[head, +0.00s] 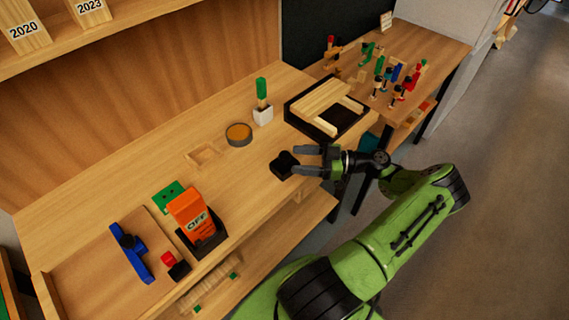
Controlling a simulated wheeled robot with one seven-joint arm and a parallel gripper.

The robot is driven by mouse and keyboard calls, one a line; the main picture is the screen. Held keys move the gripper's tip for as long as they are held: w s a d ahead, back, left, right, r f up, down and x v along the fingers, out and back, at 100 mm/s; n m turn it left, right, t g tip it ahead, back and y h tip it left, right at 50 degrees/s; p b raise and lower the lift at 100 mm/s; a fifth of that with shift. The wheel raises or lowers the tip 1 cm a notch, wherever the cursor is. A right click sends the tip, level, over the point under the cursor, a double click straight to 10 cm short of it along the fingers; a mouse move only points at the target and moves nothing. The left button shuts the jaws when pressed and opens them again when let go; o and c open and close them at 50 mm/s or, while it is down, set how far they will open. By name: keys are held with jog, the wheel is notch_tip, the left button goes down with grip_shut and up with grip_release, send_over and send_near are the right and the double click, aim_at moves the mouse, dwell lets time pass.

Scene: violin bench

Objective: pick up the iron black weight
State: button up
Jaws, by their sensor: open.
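The black weight (283,164) is a small dark block on the wooden bench top, near its front edge. My gripper (298,159) is open, with its two grey fingers pointing left toward the weight. The fingertips are at the weight's right side. I cannot tell from this view whether they touch it or reach around it.
A black tray with wooden strips (327,105) stands behind and right of my gripper. A round brown-topped tin (239,134) and a white holder with a green handle (263,114) stand further back. An orange box (191,212) is at the left. Bench space left of the weight is clear.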

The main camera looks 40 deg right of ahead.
aim_at(285, 158)
jog(key=x, duration=0.5)
jog(key=shift+a, duration=0.1)
grip_shut()
jog(key=shift+r, duration=0.15)
dwell(1.0)
